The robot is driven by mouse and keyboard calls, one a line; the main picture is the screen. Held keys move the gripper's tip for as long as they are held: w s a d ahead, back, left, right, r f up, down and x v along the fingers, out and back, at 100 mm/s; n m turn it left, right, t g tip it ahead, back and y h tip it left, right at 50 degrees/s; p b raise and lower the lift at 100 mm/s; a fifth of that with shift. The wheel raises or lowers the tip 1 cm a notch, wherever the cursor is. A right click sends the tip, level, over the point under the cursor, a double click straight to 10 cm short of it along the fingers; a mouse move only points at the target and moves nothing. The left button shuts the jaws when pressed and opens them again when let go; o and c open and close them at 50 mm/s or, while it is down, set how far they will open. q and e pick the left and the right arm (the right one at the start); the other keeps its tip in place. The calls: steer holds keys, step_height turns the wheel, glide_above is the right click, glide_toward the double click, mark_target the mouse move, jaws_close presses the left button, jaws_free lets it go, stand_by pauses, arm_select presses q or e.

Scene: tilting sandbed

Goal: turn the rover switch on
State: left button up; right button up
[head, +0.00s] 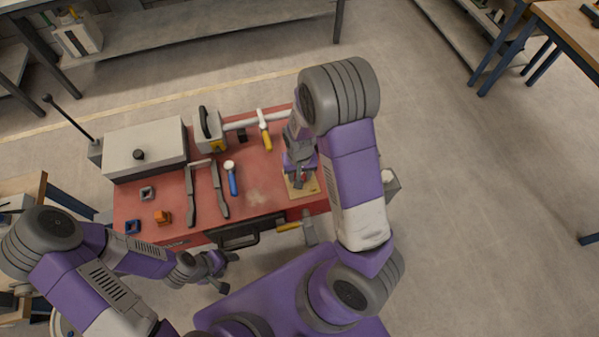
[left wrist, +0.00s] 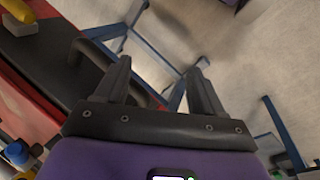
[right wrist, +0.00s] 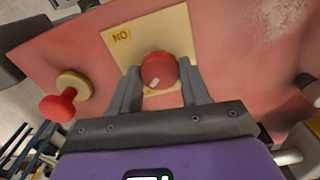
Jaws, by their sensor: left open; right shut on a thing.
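The rover switch shows in the right wrist view as a round red knob (right wrist: 159,71) with a small white mark, on a pale yellow plate (right wrist: 118,55). The plate carries a label that reads "NO" in this view. My right gripper (right wrist: 159,78) is shut on the red knob, one finger on each side. In the head view my right gripper (head: 300,174) is over the yellow plate (head: 308,190) at the right end of the red bench top, and hides the knob. My left gripper (head: 222,272) is open and empty, in front of the bench's near edge; its fingers also show in the left wrist view (left wrist: 160,72).
The red bench top (head: 265,185) bears a grey box (head: 145,150), a blue-handled tool (head: 232,180), a yellow-handled hammer (head: 265,130) and an orange block (head: 162,217). A second red knob (right wrist: 57,107) sticks out left of the plate in the right wrist view. A black handle (head: 240,244) juts from the bench front.

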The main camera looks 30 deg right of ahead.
steer(key=m+p, duration=0.1)
steer(key=m, duration=0.3)
steer(key=shift+r+p, duration=0.1)
steer(key=shift+p, duration=0.2)
steer(key=m+p, duration=0.2)
steer(key=m, duration=0.3)
steer(key=m+p, duration=0.2)
steer(key=m, duration=0.2)
steer(key=shift+m+p, duration=0.6)
steer(key=shift+m, duration=1.2)
steer(key=o, duration=1)
steer(key=shift+o, duration=0.2)
